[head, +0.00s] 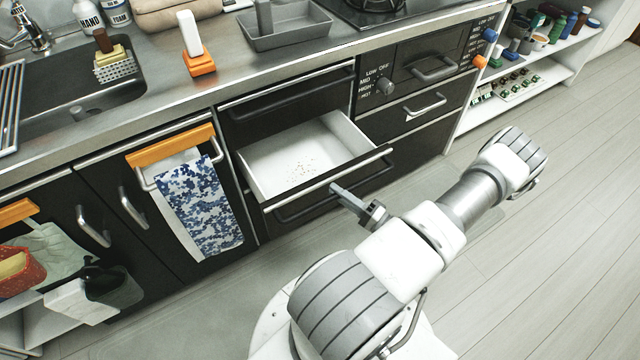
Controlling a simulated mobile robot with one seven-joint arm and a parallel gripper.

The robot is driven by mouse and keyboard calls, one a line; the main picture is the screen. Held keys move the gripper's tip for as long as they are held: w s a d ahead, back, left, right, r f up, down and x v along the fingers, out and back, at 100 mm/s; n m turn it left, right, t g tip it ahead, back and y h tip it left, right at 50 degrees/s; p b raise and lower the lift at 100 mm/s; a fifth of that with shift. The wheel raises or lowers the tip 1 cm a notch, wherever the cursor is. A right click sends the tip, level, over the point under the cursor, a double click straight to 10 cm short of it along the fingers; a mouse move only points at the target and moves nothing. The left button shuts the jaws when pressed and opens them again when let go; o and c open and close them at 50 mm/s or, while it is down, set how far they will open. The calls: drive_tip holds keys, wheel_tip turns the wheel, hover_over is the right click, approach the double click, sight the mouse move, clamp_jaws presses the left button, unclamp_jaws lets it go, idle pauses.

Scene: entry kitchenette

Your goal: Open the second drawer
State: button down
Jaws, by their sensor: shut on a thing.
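The second drawer (345,140) of the black drawer stack stands pulled well out, below a shut top drawer (285,92). Its white inside shows, bare except for small brown specks on the bottom. Its dark front carries a long bar handle (295,213). My gripper (337,189) is at the middle of this front and is shut on the handle. The fingers partly hide the handle there, so the exact grip is hard to see.
A blue-patterned towel (212,205) hangs on the door left of the drawer. An oven panel with knobs and a handle (434,70) stands to the right, beside an open shelf (540,60). Clear wooden floor (560,230) lies to the right.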

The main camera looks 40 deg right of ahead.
drive_tip(key=s+a, duration=0.1)
drive_tip(key=s, duration=0.6)
drive_tip(key=shift+s+a, duration=0.25)
drive_tip(key=shift+a, duration=0.15)
drive_tip(key=c, duration=0.8)
unclamp_jaws()
drive_tip(key=shift+o, duration=0.2)
drive_tip(key=v, duration=1.7)
drive_tip(key=shift+s+p, duration=0.2)
drive_tip(key=shift+p, duration=0.2)
drive_tip(key=shift+d, duration=0.1)
